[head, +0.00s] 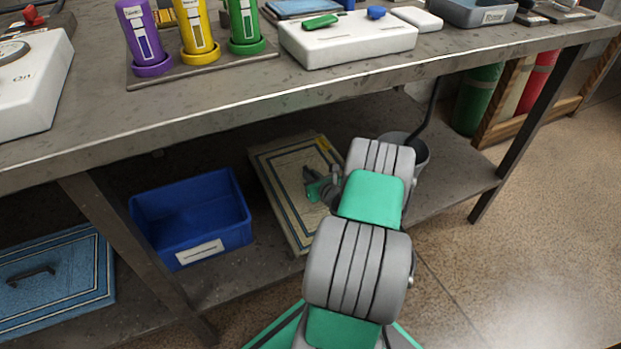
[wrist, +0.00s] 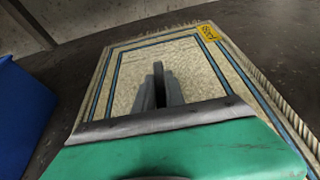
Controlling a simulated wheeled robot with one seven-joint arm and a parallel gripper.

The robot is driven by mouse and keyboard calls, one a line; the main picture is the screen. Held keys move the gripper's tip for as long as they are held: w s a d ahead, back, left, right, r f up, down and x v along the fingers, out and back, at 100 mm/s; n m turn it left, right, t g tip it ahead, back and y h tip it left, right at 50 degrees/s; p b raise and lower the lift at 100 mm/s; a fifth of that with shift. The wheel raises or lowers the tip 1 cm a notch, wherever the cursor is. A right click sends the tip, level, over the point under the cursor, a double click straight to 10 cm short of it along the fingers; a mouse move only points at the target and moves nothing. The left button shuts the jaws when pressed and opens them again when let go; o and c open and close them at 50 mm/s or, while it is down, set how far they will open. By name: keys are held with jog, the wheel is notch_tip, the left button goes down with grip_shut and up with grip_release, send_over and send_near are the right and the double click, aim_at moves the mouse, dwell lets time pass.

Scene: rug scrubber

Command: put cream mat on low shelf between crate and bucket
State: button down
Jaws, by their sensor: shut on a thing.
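The cream mat (head: 275,165) with dark blue border lines and a yellow tag is at the low shelf (head: 440,193), between the blue crate (head: 190,220) on its left and the grey bucket (head: 421,155) on its right. My gripper (head: 322,188) is over the mat's middle, shut on it; the exact grip point is partly hidden. In the wrist view the fingers (wrist: 160,90) stand over the mat (wrist: 125,75), and the crate (wrist: 15,115) is at the left edge, apart from it. I cannot tell whether the mat fully rests on the shelf. My arm hides its right side.
A blue mat (head: 60,275) with a dark handle lies at the lower left, beyond a table leg (head: 130,250). The tabletop (head: 230,105) overhangs the shelf and carries bottles and a white box (head: 345,42). Bare shelf shows around the mat.

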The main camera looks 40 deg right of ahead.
jog(key=c, duration=1.4)
grip_release()
jog(key=shift+f, duration=0.1)
jog(key=p+v, duration=0.5)
jog(key=v, duration=0.6)
jog(key=shift+s+r, duration=0.3)
jog(key=shift+r, duration=0.05)
jog(key=shift+s+a, duration=0.1)
